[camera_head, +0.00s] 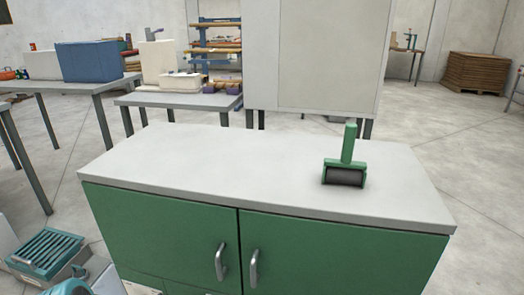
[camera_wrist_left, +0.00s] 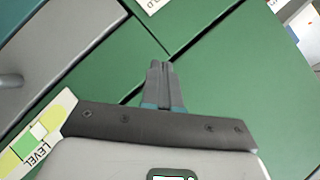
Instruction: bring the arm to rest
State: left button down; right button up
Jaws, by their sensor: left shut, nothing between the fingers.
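My left gripper (camera_wrist_left: 163,80) shows in the left wrist view with its two grey fingers shut together and nothing between them. Green panels (camera_wrist_left: 225,85) lie beyond the fingertips, with dark seams running between them. I cannot tell how far the fingertips are from these panels. No gripper can be made out in the head view, and my right gripper is in neither view. A green-handled roller with a dark drum (camera_head: 345,172) stands handle up on the right part of the pale cabinet top (camera_head: 220,165), with no gripper at it.
The cabinet has green doors (camera_head: 165,235) with two grey handles (camera_head: 222,262). Its top is clear apart from the roller. Grey tables behind it carry a blue box (camera_head: 88,61) and other items. A brown stack (camera_head: 477,72) stands at the far right. Floor is open at right.

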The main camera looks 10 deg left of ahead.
pick_arm(q)
jog(key=s+d+f+g+h, duration=0.1)
jog(key=s+d+g+h, duration=0.2)
jog(key=d, duration=0.7)
jog(key=s+d+f+g+h, duration=0.1)
jog(key=s+d+h, duration=0.3)
jog(key=d, duration=0.7)
jog(key=s+d+f+n+g+h, duration=0.1)
jog(key=s+d+n+g, duration=0.3)
jog(key=s, duration=0.6)
jog(key=s+d+n+g+h, duration=0.1)
jog(key=s+d+n+g, duration=0.25)
jog(key=s, duration=0.65)
notch_tip(320, 180, up, 22)
jog(key=n+p, duration=0.1)
jog(key=p, duration=2.1)
jog(key=shift+s+a+r+p, duration=0.25)
jog(key=shift+p, duration=0.15)
jog(key=shift+n, duration=0.25)
